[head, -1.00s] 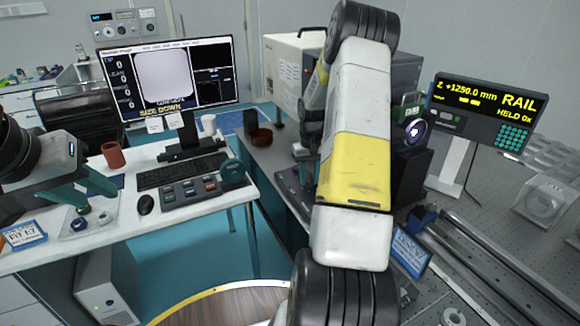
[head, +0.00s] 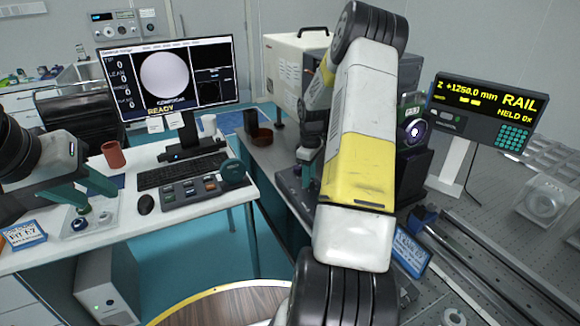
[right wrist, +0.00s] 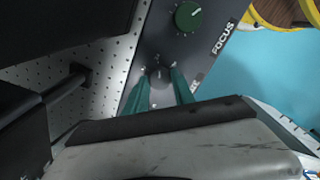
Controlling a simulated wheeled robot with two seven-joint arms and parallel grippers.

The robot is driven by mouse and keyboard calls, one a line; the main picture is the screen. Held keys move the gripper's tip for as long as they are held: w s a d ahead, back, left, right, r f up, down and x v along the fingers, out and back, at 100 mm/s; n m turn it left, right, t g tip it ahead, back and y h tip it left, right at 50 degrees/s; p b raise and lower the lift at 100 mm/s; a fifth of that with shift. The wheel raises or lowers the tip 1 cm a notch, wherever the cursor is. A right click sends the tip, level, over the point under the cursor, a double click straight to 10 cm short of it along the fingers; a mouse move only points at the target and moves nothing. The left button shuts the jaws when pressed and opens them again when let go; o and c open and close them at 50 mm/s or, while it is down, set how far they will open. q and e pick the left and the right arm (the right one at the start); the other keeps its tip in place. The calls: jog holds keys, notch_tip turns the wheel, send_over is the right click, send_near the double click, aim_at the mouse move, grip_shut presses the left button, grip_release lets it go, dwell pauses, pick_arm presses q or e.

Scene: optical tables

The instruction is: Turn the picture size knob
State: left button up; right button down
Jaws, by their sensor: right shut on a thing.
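My right gripper (right wrist: 160,84) is shut on a small dark knob (right wrist: 159,73) on a grey panel (right wrist: 150,40) in the right wrist view. The label beside this knob is mostly hidden by a finger. A green knob (right wrist: 188,16) with the word FOCUS sits further up the same panel. In the head view my right arm covers much of the middle and the gripped knob cannot be made out. The monitor (head: 167,78) shows a round pale disc and the word READY. My left gripper (head: 97,196) is open and empty over the left desk.
A keyboard (head: 180,172), a mouse (head: 146,204) and a button box (head: 190,190) lie on the left desk. A red-brown cup (head: 113,155) stands behind them. A dark post (right wrist: 60,92) is close to the gripper's left.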

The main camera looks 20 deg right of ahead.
jog(key=shift+n, duration=0.6)
jog(key=c, duration=1.1)
grip_release()
jog(key=shift+o, duration=0.2)
notch_tip(320, 180, up, 7)
jog(key=shift+f, duration=0.1)
jog(key=shift+r, duration=0.55)
